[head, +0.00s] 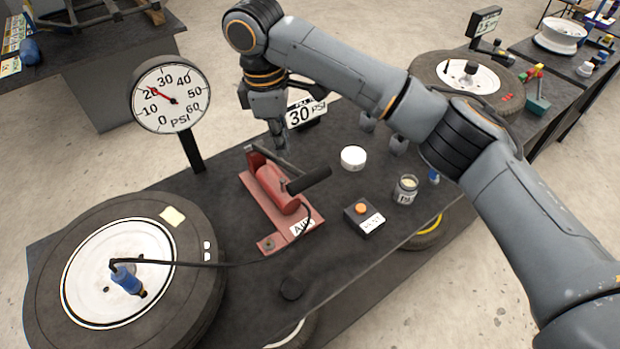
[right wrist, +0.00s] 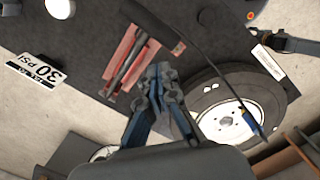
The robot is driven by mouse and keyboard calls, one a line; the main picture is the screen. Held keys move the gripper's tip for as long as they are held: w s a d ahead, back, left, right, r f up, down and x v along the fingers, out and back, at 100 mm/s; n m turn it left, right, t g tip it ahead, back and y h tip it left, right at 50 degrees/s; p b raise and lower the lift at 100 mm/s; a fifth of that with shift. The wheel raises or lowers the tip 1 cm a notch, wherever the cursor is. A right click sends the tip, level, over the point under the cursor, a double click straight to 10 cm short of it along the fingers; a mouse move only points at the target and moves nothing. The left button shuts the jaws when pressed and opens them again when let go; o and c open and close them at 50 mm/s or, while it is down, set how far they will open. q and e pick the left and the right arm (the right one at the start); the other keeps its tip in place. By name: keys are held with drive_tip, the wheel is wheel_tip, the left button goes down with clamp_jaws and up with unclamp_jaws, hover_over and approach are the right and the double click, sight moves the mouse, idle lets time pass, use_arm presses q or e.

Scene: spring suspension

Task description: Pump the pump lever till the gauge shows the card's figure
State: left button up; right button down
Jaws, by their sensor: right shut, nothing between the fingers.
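The pump (head: 275,187) is a red foot-plate unit with a black-gripped lever (head: 308,180) pointing right and toward me. In the right wrist view the red pump (right wrist: 128,60) lies beyond the fingers. The gauge (head: 170,93) is a round white dial on a post; its red needle points near 20. The card (head: 306,113) reads 30 PSI; it also shows in the right wrist view (right wrist: 36,71). My right gripper (head: 279,147) is shut and empty, pointing down just behind the pump, apart from the lever grip. My left gripper is not in view.
A tyre (head: 205,225) with a white wheel lies at left, joined to the pump by a black hose (head: 225,264). A white round lid (head: 353,157), a jar (head: 405,190) and a box with an orange button (head: 362,216) stand right of the pump. Another tyre (head: 440,65) lies behind.

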drive_tip(key=shift+w+a+r, duration=0.2)
drive_tip(key=shift+r, duration=0.45)
